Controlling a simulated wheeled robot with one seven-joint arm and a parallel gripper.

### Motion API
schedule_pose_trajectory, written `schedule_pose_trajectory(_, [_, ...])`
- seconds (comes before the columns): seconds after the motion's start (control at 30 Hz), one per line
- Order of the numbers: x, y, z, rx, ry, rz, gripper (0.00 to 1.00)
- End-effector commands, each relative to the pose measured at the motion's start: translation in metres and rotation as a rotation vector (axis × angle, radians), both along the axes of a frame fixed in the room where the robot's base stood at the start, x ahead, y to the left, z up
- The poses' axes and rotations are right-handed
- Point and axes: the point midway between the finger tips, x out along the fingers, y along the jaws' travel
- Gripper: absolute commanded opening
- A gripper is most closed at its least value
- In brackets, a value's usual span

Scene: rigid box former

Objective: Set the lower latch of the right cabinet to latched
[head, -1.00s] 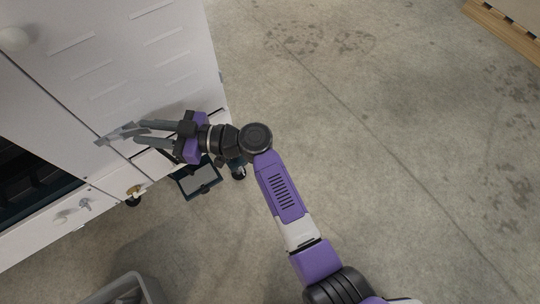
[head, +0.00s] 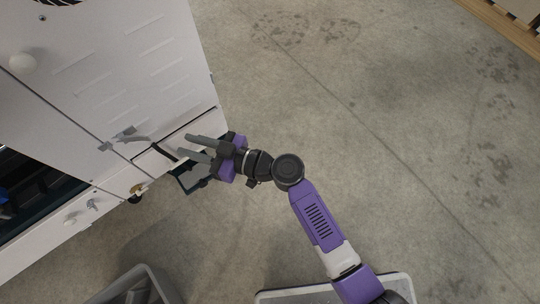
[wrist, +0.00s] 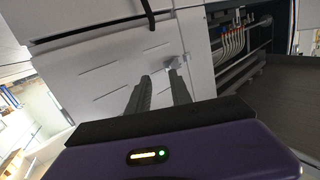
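The right cabinet (head: 110,75) is a pale grey door panel with slanted slots at the upper left of the head view. Its lower latch (head: 122,136) is a small grey lever fitting near the door's lower left corner. In the wrist view a small grey fitting that looks like this latch (wrist: 172,63) shows just beyond the fingertips. My gripper (head: 187,146) is open and empty, its two dark fingers apart and pointing at the cabinet's lower part. In the head view it is right of the latch, clear of it. I cannot tell whether the latch is latched.
Left of the door is an open dark bay (head: 30,195). A white lower panel (head: 70,222) carries small knobs. A dark-framed tray (head: 192,180) sits low beneath my gripper. A grey bin (head: 135,285) stands at the bottom left. The concrete floor (head: 400,130) to the right is clear.

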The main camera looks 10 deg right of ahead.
Motion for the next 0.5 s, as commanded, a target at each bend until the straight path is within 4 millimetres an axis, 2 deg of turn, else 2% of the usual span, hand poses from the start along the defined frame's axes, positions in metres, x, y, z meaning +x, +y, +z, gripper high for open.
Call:
schedule_pose_trajectory(0.1, [0.003,-0.019,-0.014,-0.031,0.043,-0.064,0.26])
schedule_pose_trajectory(0.5, [0.004,-0.085,-0.043,-0.097,0.129,-0.274,0.26])
